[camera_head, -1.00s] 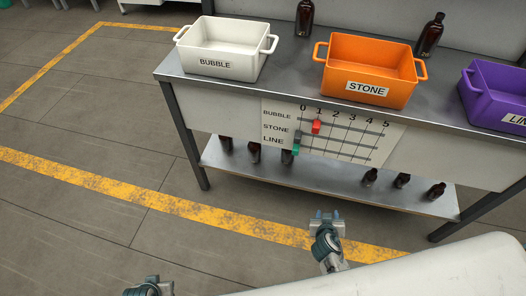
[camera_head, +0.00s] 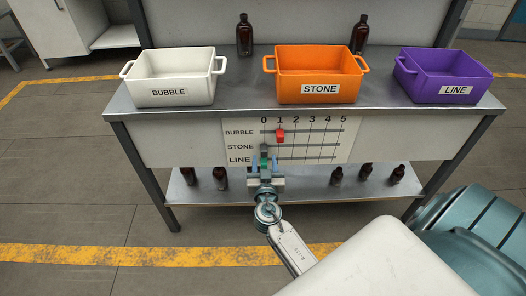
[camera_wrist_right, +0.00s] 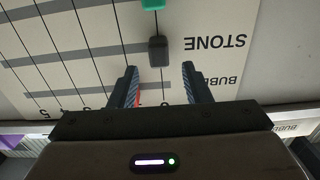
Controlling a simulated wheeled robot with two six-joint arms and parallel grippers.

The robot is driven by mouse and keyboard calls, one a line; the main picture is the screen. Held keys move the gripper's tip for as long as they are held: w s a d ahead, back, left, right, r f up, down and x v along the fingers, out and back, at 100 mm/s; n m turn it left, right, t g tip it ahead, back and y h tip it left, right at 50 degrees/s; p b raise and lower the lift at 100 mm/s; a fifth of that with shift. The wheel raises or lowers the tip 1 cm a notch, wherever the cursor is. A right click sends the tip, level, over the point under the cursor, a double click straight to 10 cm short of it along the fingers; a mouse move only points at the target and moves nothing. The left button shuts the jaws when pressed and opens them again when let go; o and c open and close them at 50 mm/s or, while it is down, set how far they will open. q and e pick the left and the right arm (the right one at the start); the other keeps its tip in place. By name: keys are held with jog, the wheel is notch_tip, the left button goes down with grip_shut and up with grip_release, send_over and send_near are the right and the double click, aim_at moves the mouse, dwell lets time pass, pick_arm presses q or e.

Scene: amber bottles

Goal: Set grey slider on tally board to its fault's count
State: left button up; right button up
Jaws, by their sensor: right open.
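The tally board (camera_head: 320,144) is on the front of the bench, with rows BUBBLE, STONE and LINE and columns 0 to 5. The grey slider (camera_head: 264,149) is on the STONE row at 0; it also shows in the right wrist view (camera_wrist_right: 158,51). The red slider (camera_head: 280,135) is on the BUBBLE row at 1. The green slider (camera_head: 264,162) is on the LINE row at 0, partly hidden in the head view. My right gripper (camera_head: 266,163) is open in front of the board. In the wrist view its fingers (camera_wrist_right: 160,72) point toward the grey slider, apparently not touching it. My left gripper is out of view.
White BUBBLE (camera_head: 172,78), orange STONE (camera_head: 318,72) and purple LINE (camera_head: 443,75) crates stand on the bench. Two amber bottles (camera_head: 245,36) stand behind them. Several more bottles (camera_head: 397,173) stand on the lower shelf. Floor is clear in front, left of my arm.

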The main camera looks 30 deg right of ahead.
aim_at(264, 153)
jog(key=x, duration=0.2)
jog(key=shift+w+d+r, duration=0.1)
jog(key=shift+w+d, duration=0.15)
jog(key=shift+w, duration=0.05)
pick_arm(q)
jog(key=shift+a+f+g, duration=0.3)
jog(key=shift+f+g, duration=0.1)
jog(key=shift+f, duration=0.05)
pick_arm(e)
jog(key=shift+w+d, duration=0.35)
jog(key=shift+w, duration=0.2)
grip_shut()
